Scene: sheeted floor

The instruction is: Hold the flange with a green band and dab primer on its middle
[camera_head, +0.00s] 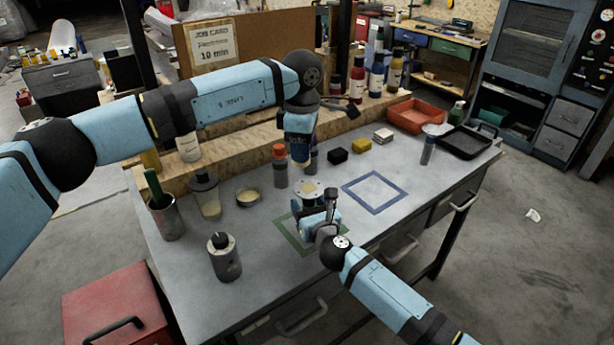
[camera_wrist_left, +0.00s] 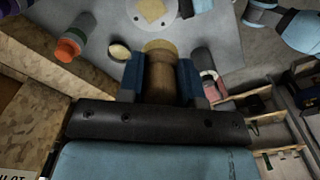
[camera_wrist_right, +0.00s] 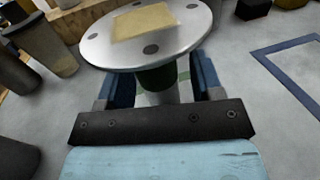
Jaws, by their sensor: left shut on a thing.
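The flange (camera_head: 308,189) stands upright over the green square outline (camera_head: 291,240). In the right wrist view its pale disc (camera_wrist_right: 190,35) has bolt holes and a yellowish square (camera_wrist_right: 145,22) in the middle. The green band (camera_wrist_right: 157,78) circles its neck below. My right gripper (camera_wrist_right: 162,92) has its fingers on both sides of the neck; whether they press on it I cannot tell. My left gripper (camera_head: 300,140) points down above the flange, shut on a brown dabber (camera_wrist_left: 162,80) with a yellowish tip (camera_wrist_left: 158,47). The tip is apart from the disc.
An orange-capped bottle (camera_head: 280,165), a shallow bowl (camera_head: 248,197), a jar (camera_head: 206,195) and a grey canister (camera_head: 224,257) stand left of the flange. A black block (camera_head: 337,155) and a yellow block (camera_head: 361,146) lie behind. The blue square outline (camera_head: 374,192) at right is empty.

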